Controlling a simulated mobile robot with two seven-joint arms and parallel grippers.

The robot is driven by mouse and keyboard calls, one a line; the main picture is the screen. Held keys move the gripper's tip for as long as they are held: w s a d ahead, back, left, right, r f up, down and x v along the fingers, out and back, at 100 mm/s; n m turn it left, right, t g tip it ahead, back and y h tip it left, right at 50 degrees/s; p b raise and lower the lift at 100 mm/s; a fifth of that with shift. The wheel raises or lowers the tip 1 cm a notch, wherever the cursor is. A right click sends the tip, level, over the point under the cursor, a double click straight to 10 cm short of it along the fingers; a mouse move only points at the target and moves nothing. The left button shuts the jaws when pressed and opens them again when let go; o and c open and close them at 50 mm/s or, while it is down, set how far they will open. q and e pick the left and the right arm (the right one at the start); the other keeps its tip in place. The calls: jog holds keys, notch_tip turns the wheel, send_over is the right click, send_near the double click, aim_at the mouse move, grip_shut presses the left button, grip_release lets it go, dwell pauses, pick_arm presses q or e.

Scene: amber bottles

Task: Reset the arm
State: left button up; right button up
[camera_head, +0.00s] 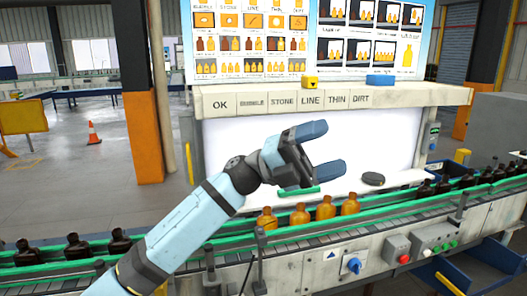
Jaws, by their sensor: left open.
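My left arm (195,222) comes in from the lower left and reaches up over the conveyor. My left gripper (322,150) is open and empty, with its two blue fingers apart in front of the white lit panel (230,150). Below it, amber bottles (325,208) stand upright on the conveyor (215,262). The gripper is apart from them. My right gripper is not in view.
Dark bottles (78,247) stand on the belt at left, and more dark bottles (467,180) at right. A dark round object (373,179) lies on the white surface. Green rails line the conveyor. A labelled ledge (385,97) overhangs the panel. Buttons (404,259) sit on the front.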

pick_arm(q)
jog(key=w+a+f+n+t+y+p, duration=0.1)
jog(key=a+f+n+t+y, duration=0.55)
jog(key=f+n+t, duration=0.8)
jog(key=w+a+f+n+t+y+p, duration=0.1)
jog(key=a+f+n+t+y, duration=0.2)
jog(key=a+f+n+t, duration=1.1)
jog(key=s+a+f+n+g+y, duration=0.3)
jog(key=s+f+n, duration=0.1)
jog(key=s+f, duration=0.4)
jog(key=s+a+f+n+g+y+p, duration=0.1)
jog(key=s+a+f+n+g+y, duration=0.2)
jog(key=s+f, duration=0.5)
jog(key=s+a+f+n+g+y+p, duration=0.1)
jog(key=s+a+f+n+g+y, duration=0.2)
jog(key=s+f+n, duration=0.2)
jog(key=s+f, duration=0.3)
jog(key=f, duration=0.2)
jog(key=shift+s+g, duration=0.35)
